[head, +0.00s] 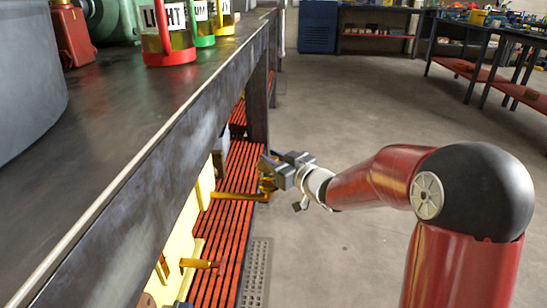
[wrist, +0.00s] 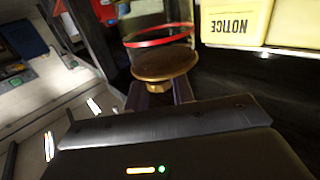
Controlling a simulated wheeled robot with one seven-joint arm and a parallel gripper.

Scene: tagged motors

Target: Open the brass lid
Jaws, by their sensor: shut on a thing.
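The brass lid (wrist: 166,62) is a round disc with a small knob (wrist: 157,87) in the wrist view. My gripper (wrist: 158,92) is shut on this knob, with one finger on each side of it. A red ring (wrist: 158,36), like a container's rim, shows just behind the disc. I cannot tell whether the lid touches it. In the head view my gripper (head: 267,172) is low beside the bench, at a brass-coloured part (head: 267,187) that is too small to make out. The fingertips are partly hidden there.
A dark workbench (head: 150,120) runs along the left, with labelled containers (head: 168,45) on top. Below it are a red slatted shelf (head: 232,165) and yellow casings with brass-coloured bars (head: 238,196). Yellow NOTICE boxes (wrist: 235,18) are close in the wrist view.

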